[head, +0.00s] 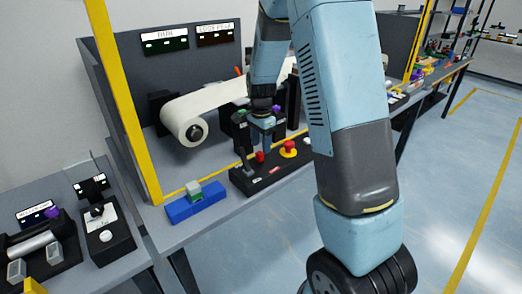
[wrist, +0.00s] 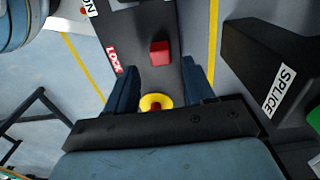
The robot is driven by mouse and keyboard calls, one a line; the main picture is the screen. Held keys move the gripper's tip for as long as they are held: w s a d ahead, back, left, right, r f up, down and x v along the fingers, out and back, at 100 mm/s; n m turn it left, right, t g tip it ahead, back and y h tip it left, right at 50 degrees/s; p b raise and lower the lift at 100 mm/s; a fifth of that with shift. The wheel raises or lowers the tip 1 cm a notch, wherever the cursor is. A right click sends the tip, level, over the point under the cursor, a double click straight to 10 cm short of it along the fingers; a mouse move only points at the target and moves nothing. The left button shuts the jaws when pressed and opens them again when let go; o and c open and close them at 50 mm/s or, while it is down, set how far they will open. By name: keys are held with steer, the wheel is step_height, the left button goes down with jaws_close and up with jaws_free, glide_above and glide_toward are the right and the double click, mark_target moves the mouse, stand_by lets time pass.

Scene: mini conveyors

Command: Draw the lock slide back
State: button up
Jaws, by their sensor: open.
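The lock slide, a red block (wrist: 160,52), sits on the dark control panel beside a LOCK label (wrist: 114,58). In the head view a small red piece (head: 259,157) on the panel (head: 240,182) appears to be the same slide. My gripper (wrist: 161,66) is open, with its two blue fingers apart on either side of the panel strip. In the wrist view the red block lies just beyond the fingertips, roughly centred between them. I cannot tell the height gap. In the head view my gripper (head: 262,128) is over the panel, partly hidden.
A red stop button on a yellow ring (head: 289,149) stands right of the slide; its ring (wrist: 155,101) shows between my fingers. A dark block labelled SPLICE (wrist: 275,65) is at right in the wrist view. A white roller belt (head: 205,112) and yellow post (head: 127,100) are nearby.

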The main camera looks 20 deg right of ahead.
mark_target(261, 152)
step_height(261, 152, up, 10)
stand_by(0.4)
steer(key=s+d+r+n+t, duration=0.1)
steer(key=s+r+n+t, duration=0.2)
steer(key=s+r+n, duration=0.75)
steer(key=s+r+n+t, duration=0.1)
steer(key=s+r, duration=0.1)
steer(key=s, duration=0.7)
steer(key=s+r+n+t, duration=0.1)
steer(key=s+r+n, duration=0.1)
steer(key=s, duration=0.8)
steer(key=shift+t, duration=0.3)
steer(key=shift+s+d, duration=0.1)
